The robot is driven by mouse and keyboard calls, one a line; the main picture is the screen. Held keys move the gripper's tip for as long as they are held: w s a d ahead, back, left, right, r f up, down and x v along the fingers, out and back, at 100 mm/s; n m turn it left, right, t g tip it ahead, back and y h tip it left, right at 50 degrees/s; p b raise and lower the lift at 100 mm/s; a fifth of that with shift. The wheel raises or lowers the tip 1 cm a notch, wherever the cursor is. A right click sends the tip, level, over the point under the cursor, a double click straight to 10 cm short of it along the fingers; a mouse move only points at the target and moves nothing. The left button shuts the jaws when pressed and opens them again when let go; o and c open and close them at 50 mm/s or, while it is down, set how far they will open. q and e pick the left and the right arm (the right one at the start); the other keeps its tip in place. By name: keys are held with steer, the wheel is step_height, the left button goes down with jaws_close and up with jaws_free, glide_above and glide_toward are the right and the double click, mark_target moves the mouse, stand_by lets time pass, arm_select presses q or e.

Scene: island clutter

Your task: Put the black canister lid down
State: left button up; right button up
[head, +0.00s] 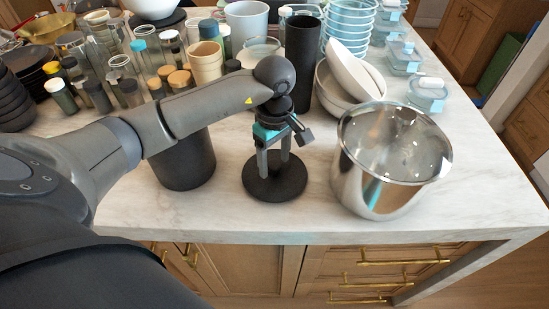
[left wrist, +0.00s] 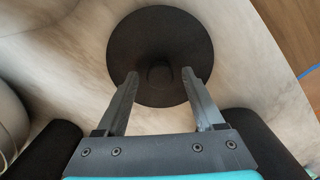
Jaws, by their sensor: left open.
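The black canister lid (head: 275,188) is a round dark disc lying flat on the marble counter near its front edge. It also shows in the left wrist view (left wrist: 188,42), with a small round knob at its middle. My left gripper (head: 268,178) points straight down over the lid. Its fingers are open, one on each side of the knob in the left wrist view (left wrist: 160,82); I cannot tell whether they touch it. A black canister (head: 185,165) stands left of the lid, partly hidden behind my left arm. My right gripper is not in view.
A shiny steel pot (head: 375,185) stands close on the right of the lid. A tall black cylinder (head: 301,65) and stacked white bowls (head: 345,85) stand behind. Several jars crowd the back left. The counter's front edge (head: 300,238) is near, with some bare marble before the lid.

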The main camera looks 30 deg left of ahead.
mark_target(274, 164)
arm_select(q)
steer(key=shift+r, duration=0.2)
step_height(274, 164, up, 12)
steer(key=shift+p, duration=0.4)
steer(key=shift+s, duration=0.1)
